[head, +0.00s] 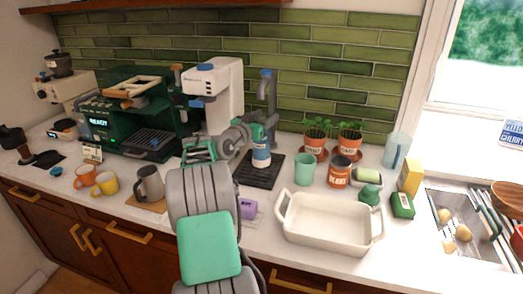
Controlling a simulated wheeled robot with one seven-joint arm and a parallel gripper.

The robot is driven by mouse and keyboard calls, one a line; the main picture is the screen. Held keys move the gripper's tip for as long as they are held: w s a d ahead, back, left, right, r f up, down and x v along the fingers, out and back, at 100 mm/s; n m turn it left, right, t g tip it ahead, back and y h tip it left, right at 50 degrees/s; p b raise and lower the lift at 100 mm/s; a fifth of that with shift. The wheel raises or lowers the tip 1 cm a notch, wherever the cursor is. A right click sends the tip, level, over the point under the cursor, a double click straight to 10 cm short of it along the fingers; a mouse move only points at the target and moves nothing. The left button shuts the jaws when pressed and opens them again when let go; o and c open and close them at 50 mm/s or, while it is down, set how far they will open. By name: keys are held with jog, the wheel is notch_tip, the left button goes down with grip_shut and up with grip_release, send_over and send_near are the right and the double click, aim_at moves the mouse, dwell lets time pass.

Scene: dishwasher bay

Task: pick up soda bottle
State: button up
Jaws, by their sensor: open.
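The soda bottle (261,158) stands upright on the black tray at the foot of the dark machine with a blue top. Its lower part, with a pale label, shows in the head view. Its upper part is partly covered by my gripper. My gripper (257,134) reaches in from the left at the bottle's upper part and is open. The fingers overlap the bottle in the picture, and I cannot tell whether they touch it.
The dark machine (267,92) rises behind the bottle, its black tray (251,178) below. A white coffee machine (217,85) stands close on the left. A green cup (304,170) and white baking dish (325,224) are to the right. A purple box (248,209) lies in front.

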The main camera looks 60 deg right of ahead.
jog(key=shift+d, duration=0.5)
jog(key=shift+c, duration=0.4)
grip_shut()
jog(key=shift+r, duration=0.1)
dwell(0.5)
